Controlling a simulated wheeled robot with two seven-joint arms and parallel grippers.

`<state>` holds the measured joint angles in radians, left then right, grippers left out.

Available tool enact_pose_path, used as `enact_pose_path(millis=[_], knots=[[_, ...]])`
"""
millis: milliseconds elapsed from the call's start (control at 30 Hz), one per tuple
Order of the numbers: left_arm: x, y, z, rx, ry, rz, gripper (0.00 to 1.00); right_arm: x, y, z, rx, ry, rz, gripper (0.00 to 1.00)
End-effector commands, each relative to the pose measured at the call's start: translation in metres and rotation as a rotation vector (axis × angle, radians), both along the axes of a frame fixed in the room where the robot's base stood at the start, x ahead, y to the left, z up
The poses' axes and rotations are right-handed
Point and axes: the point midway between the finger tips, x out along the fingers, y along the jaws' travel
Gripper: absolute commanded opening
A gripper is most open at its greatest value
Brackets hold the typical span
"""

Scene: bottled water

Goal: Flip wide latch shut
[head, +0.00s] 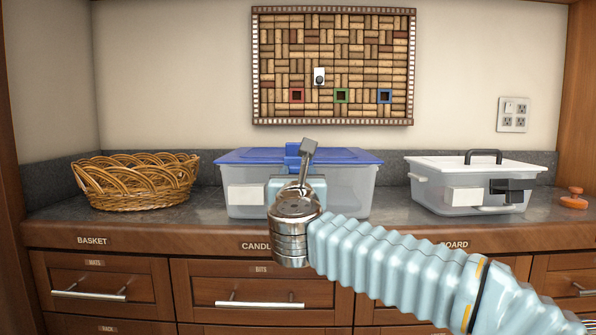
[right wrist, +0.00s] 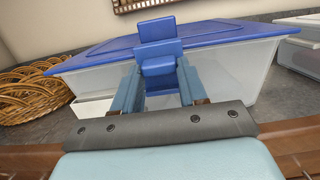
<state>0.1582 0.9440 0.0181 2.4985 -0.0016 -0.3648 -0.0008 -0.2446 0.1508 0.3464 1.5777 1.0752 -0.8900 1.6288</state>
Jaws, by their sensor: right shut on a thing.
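The clear box (head: 345,192) with a blue lid (head: 345,156) stands on the counter in the middle. Its wide blue latch (head: 292,152) is at the front middle of the lid; in the right wrist view the latch (right wrist: 157,29) rises above the lid's front edge. My right gripper (head: 296,172) is in front of the box, with its fingers (right wrist: 158,82) on either side of the latch's lower part, shut on it. The gripper and arm hide part of the box front in the head view. My left gripper is not in view.
A wicker basket (head: 135,180) stands left of the box. A clear box with a white lid (head: 478,165), black handle and dark latch (head: 510,190) stands at the right, near an orange object (head: 573,198). A cork board (head: 335,65) hangs behind. Drawers (head: 262,290) lie below the counter.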

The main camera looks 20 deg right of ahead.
Motion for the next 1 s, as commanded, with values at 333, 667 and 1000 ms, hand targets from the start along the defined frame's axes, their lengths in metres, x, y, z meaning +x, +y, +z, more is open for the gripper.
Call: enact_pose_path(millis=[333,667,1000], knots=[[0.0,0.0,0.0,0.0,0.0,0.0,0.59,0.0,0.0,0.0,0.001,-0.001,0.0,0.68],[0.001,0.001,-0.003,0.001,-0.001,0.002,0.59,-0.007,0.002,-0.002,0.0,-0.002,0.002,0.68],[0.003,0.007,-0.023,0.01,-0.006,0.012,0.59,-0.078,0.022,-0.015,0.001,-0.004,0.002,0.68]])
